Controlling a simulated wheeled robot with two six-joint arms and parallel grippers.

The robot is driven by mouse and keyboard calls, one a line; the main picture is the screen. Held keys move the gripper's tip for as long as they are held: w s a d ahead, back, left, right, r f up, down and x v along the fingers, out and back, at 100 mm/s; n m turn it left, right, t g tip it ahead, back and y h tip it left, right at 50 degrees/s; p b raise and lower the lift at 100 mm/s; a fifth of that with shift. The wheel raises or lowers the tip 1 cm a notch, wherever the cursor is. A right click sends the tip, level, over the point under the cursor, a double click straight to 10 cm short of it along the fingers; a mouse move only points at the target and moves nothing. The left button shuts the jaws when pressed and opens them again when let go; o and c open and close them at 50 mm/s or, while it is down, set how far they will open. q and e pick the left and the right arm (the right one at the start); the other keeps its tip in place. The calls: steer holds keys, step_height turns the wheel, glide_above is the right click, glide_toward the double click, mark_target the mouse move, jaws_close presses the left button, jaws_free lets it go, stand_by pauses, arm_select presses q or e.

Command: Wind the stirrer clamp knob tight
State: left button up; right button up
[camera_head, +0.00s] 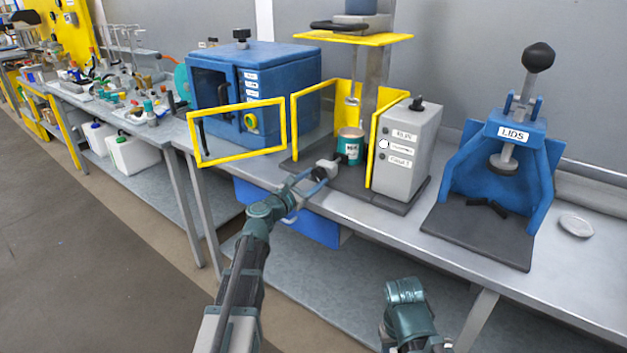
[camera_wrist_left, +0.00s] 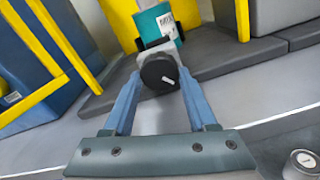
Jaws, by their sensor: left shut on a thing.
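The clamp knob is a round black knob with a white mark in the left wrist view (camera_wrist_left: 159,73). It sits on the front of a small grey clamp block at the foot of the stirrer. My left gripper (camera_head: 318,172) is shut on the knob, with one blue finger on each side of it in the left wrist view (camera_wrist_left: 160,76). Behind the clamp stands a teal tin with a white label (camera_head: 350,150), upright on the dark stirrer base (camera_head: 345,188). In the head view my gripper partly hides the knob. My right arm shows at the bottom, but its gripper is out of view.
Yellow guard panels (camera_head: 376,140) flank the tin. A grey control box (camera_head: 408,150) and a blue LIDS press (camera_head: 500,175) stand to the right. The bench front is clear between them.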

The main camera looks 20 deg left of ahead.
arm_select(q)
steer(key=o, duration=1.4)
steer(key=shift+c, duration=0.2)
steer(key=v, duration=1.3)
steer(key=shift+s, duration=0.4)
steer(key=shift+a, duration=0.1)
